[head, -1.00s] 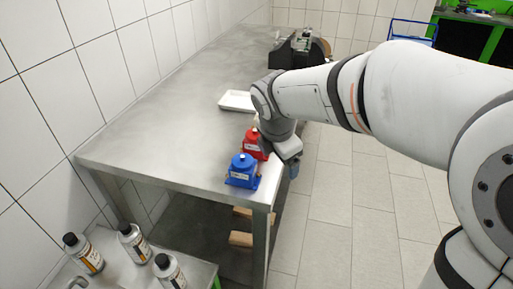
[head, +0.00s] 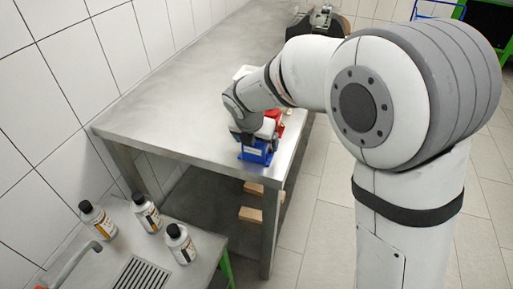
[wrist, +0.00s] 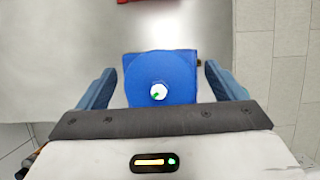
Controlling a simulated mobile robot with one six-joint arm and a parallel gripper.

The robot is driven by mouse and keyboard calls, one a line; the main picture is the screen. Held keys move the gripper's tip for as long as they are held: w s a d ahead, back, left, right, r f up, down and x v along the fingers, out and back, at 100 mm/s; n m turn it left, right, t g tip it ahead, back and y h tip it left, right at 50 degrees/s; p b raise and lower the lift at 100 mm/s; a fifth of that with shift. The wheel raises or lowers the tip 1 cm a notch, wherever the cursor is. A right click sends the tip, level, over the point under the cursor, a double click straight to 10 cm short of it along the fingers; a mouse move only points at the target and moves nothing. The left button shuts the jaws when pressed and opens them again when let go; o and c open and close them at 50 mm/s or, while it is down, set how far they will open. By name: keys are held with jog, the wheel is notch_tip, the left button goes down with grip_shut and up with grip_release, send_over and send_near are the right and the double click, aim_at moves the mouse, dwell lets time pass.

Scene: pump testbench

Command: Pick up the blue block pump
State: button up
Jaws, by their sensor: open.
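The blue block pump (head: 257,153) stands on the steel table near its front corner, partly hidden by my arm in the head view. In the wrist view the blue block pump (wrist: 178,72) is seen from above, with a round blue top and a white cap. My gripper (wrist: 163,85) is open over it, with one blue finger on each side of the pump and a gap at both sides. I cannot tell how high the fingertips are above the table.
A red pump (head: 273,117) stands just behind the blue one; its edge shows at the top of the wrist view. A white tray (head: 243,72) lies further back on the steel table (head: 185,100). Several bottles (head: 147,213) stand on a lower bench at front left.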

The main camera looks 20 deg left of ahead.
jog(key=c, duration=1.5)
